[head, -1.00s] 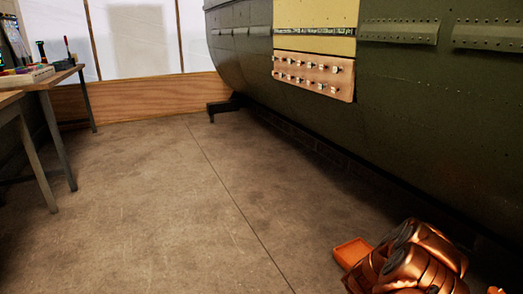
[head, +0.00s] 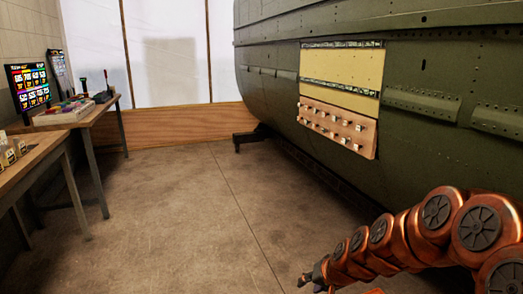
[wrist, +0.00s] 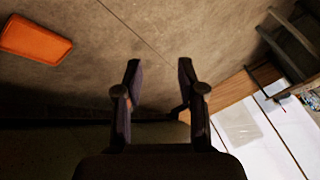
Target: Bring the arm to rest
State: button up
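My copper-coloured arm enters the head view from the lower right, stretched low along the floor toward the left. My gripper (head: 312,278) shows small and dark at its left end, near the bottom edge. In the wrist view my gripper (wrist: 160,72) has its two dark fingers apart with nothing between them. It is open and empty, with bare floor and the wooden baseboard beyond the fingers.
The green fuselage (head: 430,130) fills the right side, with a yellow panel (head: 342,70) and a tan fastener strip (head: 338,128). Worktables (head: 100,113) stand at left. An orange tray (wrist: 36,40) lies on the floor. The middle floor (head: 190,220) is clear.

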jog(key=s+a+r+n+g+p, duration=0.1)
jog(key=s+r+n+g+p, duration=0.15)
jog(key=s+r+p, duration=0.9)
jog(key=s+d+r+g+h+p, duration=0.1)
jog(key=s+d+r+g+p, duration=0.1)
jog(key=s+r, duration=0.6)
jog(key=s+d+r+g+h+p, duration=0.2)
jog(key=s+r, duration=0.6)
jog(key=s, duration=0.8)
jog(key=shift+s+d+g+h+p, duration=0.25)
jog(key=shift+d+g+h+p, duration=0.1)
jog(key=shift+d+p, duration=0.5)
jog(key=shift+m, duration=0.25)
